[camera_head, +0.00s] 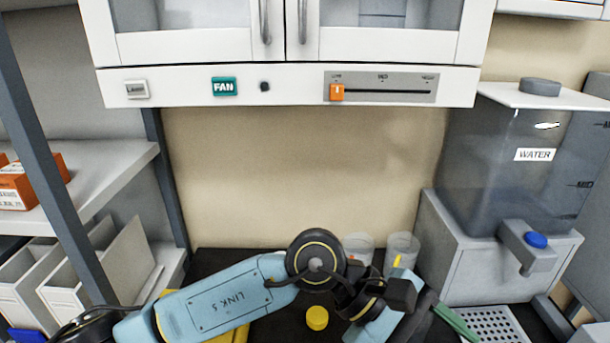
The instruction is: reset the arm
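My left arm (225,301), light blue and marked LINK 5, comes in from the lower left. It bends at a dark round joint (316,258) over the dark worktop. Beyond that joint, dark wrist parts and another light blue piece lead down towards the bottom edge. The gripper fingers cannot be made out among these dark parts, so whether they are open or shut is unclear. My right gripper is not in view.
Two clear cups (402,250) stand behind my arm. A yellow cap (317,318) lies below it. A water tank (525,160) with a blue-buttoned tap stands at right. A cabinet (290,85) hangs above; shelves (100,180) stand left.

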